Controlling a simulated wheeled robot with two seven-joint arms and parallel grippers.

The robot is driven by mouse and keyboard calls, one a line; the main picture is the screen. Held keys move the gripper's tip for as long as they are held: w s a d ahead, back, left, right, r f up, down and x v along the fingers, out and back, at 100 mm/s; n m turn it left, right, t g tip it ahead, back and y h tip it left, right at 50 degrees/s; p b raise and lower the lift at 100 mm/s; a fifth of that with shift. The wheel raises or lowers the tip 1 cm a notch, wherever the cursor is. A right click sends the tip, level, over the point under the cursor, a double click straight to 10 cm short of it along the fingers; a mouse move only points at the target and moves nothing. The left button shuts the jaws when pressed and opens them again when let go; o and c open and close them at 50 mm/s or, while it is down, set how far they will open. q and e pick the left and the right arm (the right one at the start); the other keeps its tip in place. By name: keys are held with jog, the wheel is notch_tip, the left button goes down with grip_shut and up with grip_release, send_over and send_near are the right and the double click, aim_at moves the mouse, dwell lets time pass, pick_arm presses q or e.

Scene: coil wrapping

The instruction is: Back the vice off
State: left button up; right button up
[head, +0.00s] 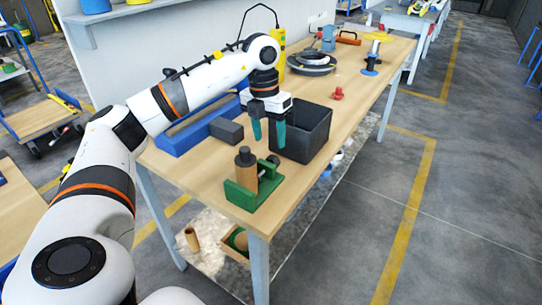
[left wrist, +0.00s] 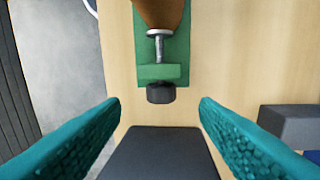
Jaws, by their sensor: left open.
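The green vice (head: 254,191) stands near the front end of the wooden table, with an upright brown cylinder with a dark top (head: 245,168) between its parts. In the left wrist view, the vice (left wrist: 178,50) is at the top, with a metal screw (left wrist: 159,48) and a dark round knob (left wrist: 160,93) facing my gripper. My left gripper (head: 268,138) is open and points down above the table, beyond the vice. In the left wrist view its teal fingers (left wrist: 160,106) are spread wide, empty, with the knob ahead between them, apart from both.
A black bin (head: 316,135) stands close to the right of my left gripper. A dark grey block (head: 227,131) and a blue tray (head: 185,139) lie to its left. A small red part (head: 338,93) and a dark coil (head: 312,62) lie farther back.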

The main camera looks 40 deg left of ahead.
aim_at(273, 158)
pick_arm(q)
jog(key=f, duration=0.6)
jog(key=shift+d+f, duration=0.1)
jog(key=shift+d, duration=0.15)
jog(key=shift+w+f, duration=0.1)
jog(key=shift+f, duration=0.55)
pick_arm(e)
jog(key=shift+w+a+r, duration=0.1)
jog(key=shift+w+a, duration=0.55)
jog(key=shift+a, duration=0.3)
pick_arm(q)
jog(key=c, duration=1)
jog(key=shift+d+r+y+p, duration=0.2)
jog(key=shift+d+y+p, duration=0.1)
jog(key=shift+y+p, duration=0.55)
jog(key=shift+y, duration=0.45)
jog(key=shift+f+g+y, duration=0.2)
jog(key=shift+g+y, duration=0.1)
jog(key=shift+y, duration=0.5)
pick_arm(e)
jog(key=shift+s+d+r, duration=0.1)
jog(key=shift+d+r, duration=0.15)
jog(key=shift+r, duration=0.25)
jog(key=shift+d+r, duration=0.2)
jog(key=shift+r, duration=0.3)
pick_arm(q)
jog(key=o, duration=1)
